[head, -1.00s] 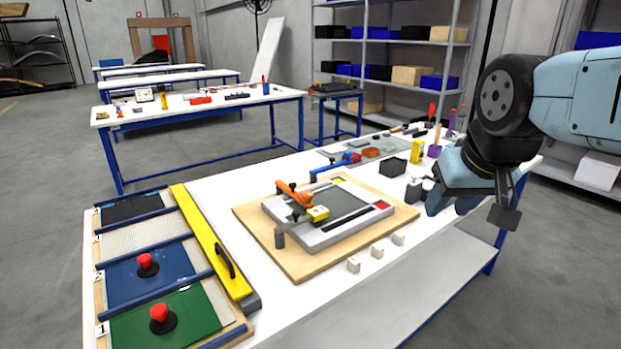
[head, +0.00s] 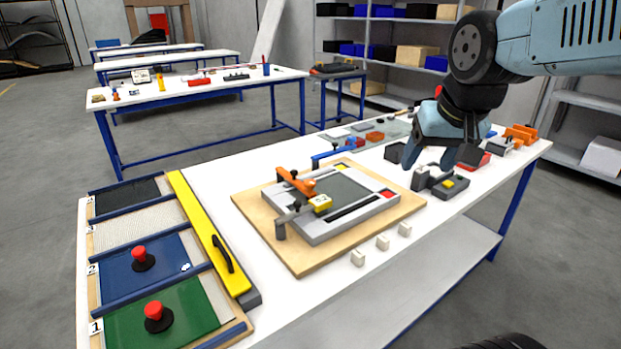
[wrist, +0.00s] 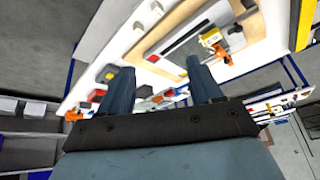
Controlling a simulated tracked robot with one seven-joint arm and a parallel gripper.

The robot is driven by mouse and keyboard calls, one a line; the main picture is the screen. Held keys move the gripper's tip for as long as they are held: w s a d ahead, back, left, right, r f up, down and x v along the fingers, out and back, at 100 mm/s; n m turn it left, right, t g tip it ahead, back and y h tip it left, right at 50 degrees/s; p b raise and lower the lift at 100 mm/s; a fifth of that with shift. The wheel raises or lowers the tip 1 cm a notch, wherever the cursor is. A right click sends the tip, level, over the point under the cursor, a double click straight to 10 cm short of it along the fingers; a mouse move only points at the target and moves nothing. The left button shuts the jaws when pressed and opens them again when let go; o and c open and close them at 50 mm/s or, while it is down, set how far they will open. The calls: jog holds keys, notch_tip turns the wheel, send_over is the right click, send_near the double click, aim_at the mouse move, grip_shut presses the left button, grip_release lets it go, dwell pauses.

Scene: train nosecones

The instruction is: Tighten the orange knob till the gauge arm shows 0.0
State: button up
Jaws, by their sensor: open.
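The orange part (head: 295,181) sits on a grey frame fixture (head: 318,238), beside a yellow block (head: 320,202) and a thin grey arm (head: 291,215). I cannot tell for sure which piece is the gauge arm, and no reading is legible. In the wrist view the orange part (wrist: 222,54) and the yellow block (wrist: 210,38) show beyond the right finger. My gripper (head: 429,166) is open and empty, above the right side of the table, to the right of the fixture and apart from it. Its spread fingers also show in the wrist view (wrist: 160,68).
The fixture lies on a wooden board (head: 297,262). Several small white blocks (head: 382,242) stand in front of it. A dark device with a yellow button (head: 451,187) lies close to my gripper. A yellow bar (head: 205,230) and panels with red knobs (head: 153,310) are at left.

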jog(key=w+a+f, duration=0.2)
jog(key=w+a, duration=0.6)
jog(key=w, duration=0.5)
send_near(310, 182)
jog(key=shift+m+g+h, duration=0.3)
jog(key=shift+h, duration=0.1)
jog(key=x, duration=0.8)
jog(key=shift+w+a+f, duration=0.1)
jog(key=shift+w+a, duration=0.25)
jog(key=shift+w, duration=0.1)
jog(key=c, duration=1)
